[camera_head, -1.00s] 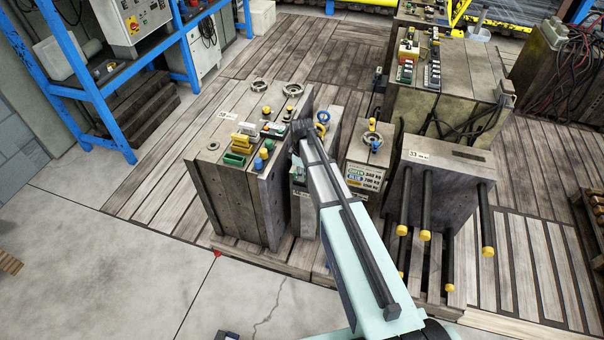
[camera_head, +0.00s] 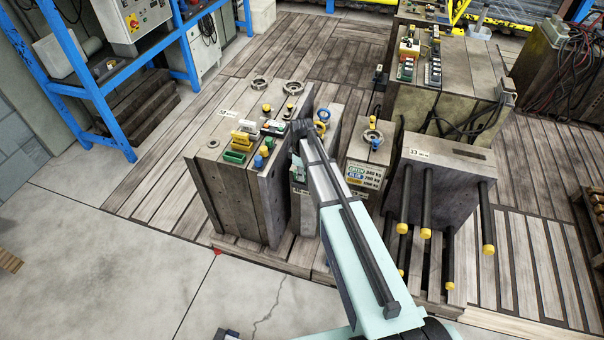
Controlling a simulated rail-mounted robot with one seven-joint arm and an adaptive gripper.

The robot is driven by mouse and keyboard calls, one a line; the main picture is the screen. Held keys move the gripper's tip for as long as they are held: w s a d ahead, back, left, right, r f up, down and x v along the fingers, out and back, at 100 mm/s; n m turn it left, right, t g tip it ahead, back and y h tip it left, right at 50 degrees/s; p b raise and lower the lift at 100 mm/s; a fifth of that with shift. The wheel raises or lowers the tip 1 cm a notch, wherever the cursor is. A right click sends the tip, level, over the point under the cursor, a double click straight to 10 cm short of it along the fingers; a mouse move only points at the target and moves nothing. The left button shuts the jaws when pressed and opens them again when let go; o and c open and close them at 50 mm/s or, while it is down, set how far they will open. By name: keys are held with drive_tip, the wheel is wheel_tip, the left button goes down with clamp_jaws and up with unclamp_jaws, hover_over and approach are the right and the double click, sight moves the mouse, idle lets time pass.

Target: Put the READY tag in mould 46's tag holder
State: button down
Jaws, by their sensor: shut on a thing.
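My gripper (camera_head: 303,128) is at the far end of my arm, low over the narrow gap between the wide grey mould on the left and the narrow moulds in the middle. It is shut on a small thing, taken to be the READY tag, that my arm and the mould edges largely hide. A narrow mould with a small plate (camera_head: 299,191) low on its front stands right beside and below the gripper. The plate's number is too small to read surely, so I cannot confirm mould 46. Its tag holder is not clearly visible.
The wide mould (camera_head: 205,190) carries coloured blocks, including a green one (camera_head: 234,157). A mould with a colour-and-weight sign (camera_head: 363,176) stands right of my arm. Mould 33 (camera_head: 440,185) has long yellow-tipped rods jutting forward. Clear concrete floor (camera_head: 110,260) lies front left.

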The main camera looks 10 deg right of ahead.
drive_tip(key=shift+w+d, duration=0.1)
drive_tip(key=shift+w, duration=0.15)
drive_tip(key=c, duration=1)
unclamp_jaws()
